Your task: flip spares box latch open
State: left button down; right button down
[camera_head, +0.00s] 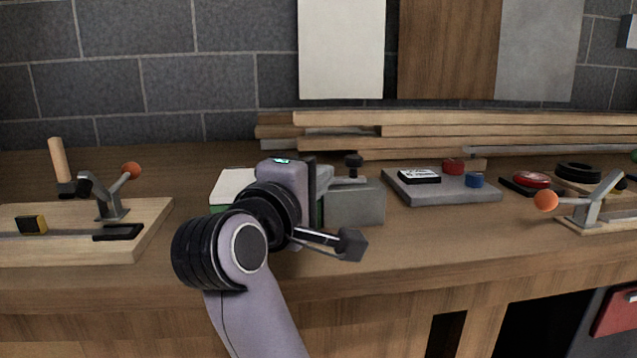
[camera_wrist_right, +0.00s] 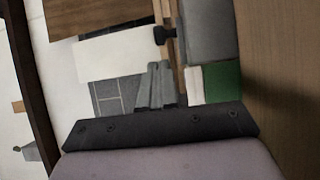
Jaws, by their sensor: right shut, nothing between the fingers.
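No box is clearly marked as the spares box, and I cannot make out a latch. A grey block-like box (camera_head: 358,205) with a black knob (camera_head: 354,160) on top stands on the bench behind my right gripper. It also shows in the right wrist view (camera_wrist_right: 208,32). A green and white box (camera_head: 228,188) is to its left, mostly hidden by my right wrist; its green side shows in the wrist view (camera_wrist_right: 222,80). A red box-like thing (camera_head: 614,313) is cut off at the lower right. My right gripper (camera_head: 350,244) is shut and empty, in front of the grey box. My left gripper is out of view.
A wooden board with an orange-knobbed lever (camera_head: 131,170) lies at left, and another orange-knobbed lever (camera_head: 546,201) at right. A grey tray (camera_head: 440,190) holds a black-and-white block and red and blue cylinders. Planks (camera_head: 450,118) lie along the wall. The front bench strip is clear.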

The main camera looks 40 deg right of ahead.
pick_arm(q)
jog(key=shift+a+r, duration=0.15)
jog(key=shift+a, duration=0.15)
pick_arm(e)
jog(key=shift+s+a, duration=0.25)
jog(key=shift+a, duration=0.35)
